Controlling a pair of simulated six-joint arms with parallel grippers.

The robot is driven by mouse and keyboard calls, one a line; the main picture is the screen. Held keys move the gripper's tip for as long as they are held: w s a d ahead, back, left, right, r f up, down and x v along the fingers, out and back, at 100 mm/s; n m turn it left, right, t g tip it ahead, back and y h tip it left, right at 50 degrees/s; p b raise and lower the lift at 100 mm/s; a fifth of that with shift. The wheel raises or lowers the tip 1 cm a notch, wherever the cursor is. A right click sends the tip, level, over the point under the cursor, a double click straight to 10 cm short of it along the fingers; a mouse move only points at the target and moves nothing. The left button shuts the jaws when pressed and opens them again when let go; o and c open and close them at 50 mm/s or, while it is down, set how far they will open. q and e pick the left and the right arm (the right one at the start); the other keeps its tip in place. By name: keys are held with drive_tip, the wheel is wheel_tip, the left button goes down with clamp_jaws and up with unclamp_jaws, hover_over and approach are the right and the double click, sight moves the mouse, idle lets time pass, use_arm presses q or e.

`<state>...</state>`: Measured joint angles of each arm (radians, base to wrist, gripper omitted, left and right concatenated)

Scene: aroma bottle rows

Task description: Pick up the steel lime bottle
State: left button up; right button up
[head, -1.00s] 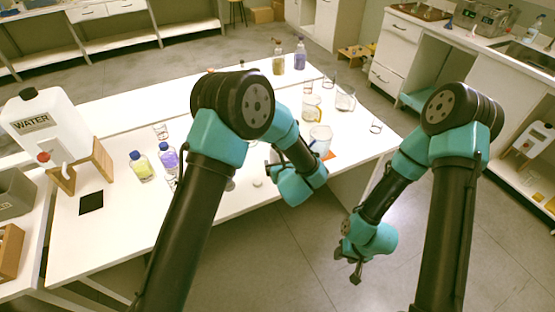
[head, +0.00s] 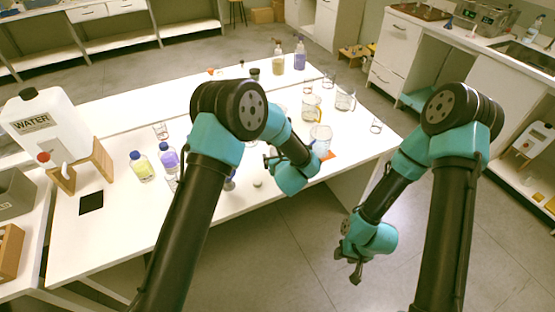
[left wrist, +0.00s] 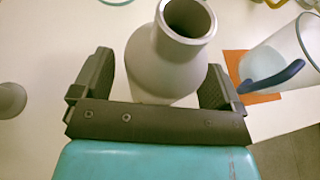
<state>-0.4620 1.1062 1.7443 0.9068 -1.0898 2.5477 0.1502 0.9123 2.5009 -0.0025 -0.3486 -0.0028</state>
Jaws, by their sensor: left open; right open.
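A grey steel bottle (left wrist: 178,60) with a narrow neck and open mouth stands between the two fingers of my left gripper (left wrist: 155,84) in the left wrist view. The fingers are apart, one on each side of it. I cannot tell whether they touch it, and no lime label shows. In the head view my left gripper (head: 268,160) is low over the table's near side, and my own arm hides much of the space beside it. My right gripper (head: 356,270) hangs open and empty over the floor, in front of the table.
A glass beaker with a blue handle (left wrist: 285,60) stands right of the steel bottle, by an orange square (head: 328,155). Glassware, including a beaker (head: 345,101), stands behind. Yellow (head: 142,168) and purple (head: 168,158) bottles and a water jug (head: 45,125) are left.

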use_arm(q)
drive_tip(key=c, duration=1.2)
